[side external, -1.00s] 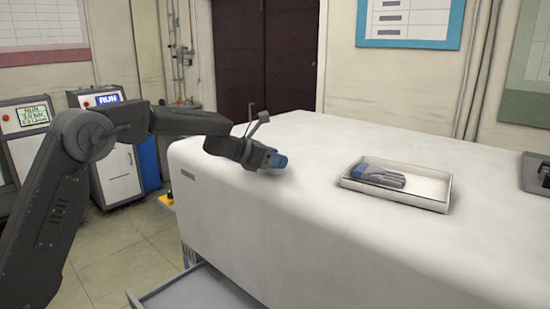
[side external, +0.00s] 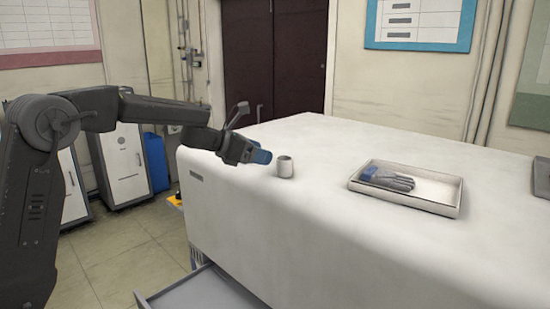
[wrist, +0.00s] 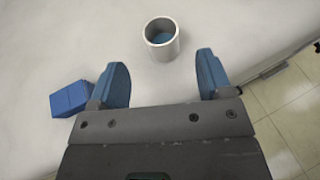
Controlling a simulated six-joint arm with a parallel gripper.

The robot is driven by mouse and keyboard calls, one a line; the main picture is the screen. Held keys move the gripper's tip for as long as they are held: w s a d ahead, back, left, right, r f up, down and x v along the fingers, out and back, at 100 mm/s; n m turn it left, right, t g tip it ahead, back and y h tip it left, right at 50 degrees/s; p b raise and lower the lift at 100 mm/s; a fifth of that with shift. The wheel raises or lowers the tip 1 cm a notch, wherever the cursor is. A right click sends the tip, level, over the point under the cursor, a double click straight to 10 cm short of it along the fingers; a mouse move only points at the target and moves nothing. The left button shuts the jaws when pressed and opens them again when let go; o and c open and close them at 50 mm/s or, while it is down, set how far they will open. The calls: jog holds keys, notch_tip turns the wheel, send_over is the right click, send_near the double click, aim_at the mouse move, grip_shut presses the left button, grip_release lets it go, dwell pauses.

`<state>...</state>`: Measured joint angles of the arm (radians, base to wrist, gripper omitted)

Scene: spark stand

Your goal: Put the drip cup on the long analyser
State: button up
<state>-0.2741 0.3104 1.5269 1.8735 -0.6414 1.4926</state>
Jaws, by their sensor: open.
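The drip cup (side external: 285,168) is a small light-grey cup standing upright on the long analyser (side external: 330,245), a big white bench-like unit, near its left end. The cup (wrist: 174,49) also shows in the wrist view, with something blue inside it. My gripper (side external: 262,156) is to the left of the cup and a little above the analyser top. In the wrist view its two blue fingers (wrist: 160,82) are spread and empty, with the cup just beyond the fingertips and apart from them.
A white tray (side external: 455,208) holding a grey-blue glove (side external: 388,179) lies on the analyser to the right. A blue block (wrist: 71,99) shows beside the left finger in the wrist view. An open drawer (side external: 215,294) sticks out low at the front. The analyser top behind the cup is clear.

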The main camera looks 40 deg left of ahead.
jog(key=s+d+r+n+t+y, duration=0.1)
jog(key=s+r+n+y, duration=0.25)
jog(key=s+n, duration=0.55)
jog(key=s+d+r+n+t+y, duration=0.1)
jog(key=s+r+n+y, duration=0.3)
jog(key=n, duration=0.9)
jog(key=s+d+f+n+g, duration=0.3)
jog(key=s+f+n, duration=0.1)
jog(key=s+n, duration=0.2)
jog(key=s+d+f+n+g+h, duration=0.1)
jog(key=s+d+f+n+g, duration=0.2)
jog(key=s+n, duration=0.3)
jog(key=s+d+f+n+g+h, duration=0.1)
jog(key=s+d+f+n+g, duration=0.2)
jog(key=s+f+n, duration=0.3)
jog(key=s, duration=0.4)
jog(key=shift+d, duration=0.4)
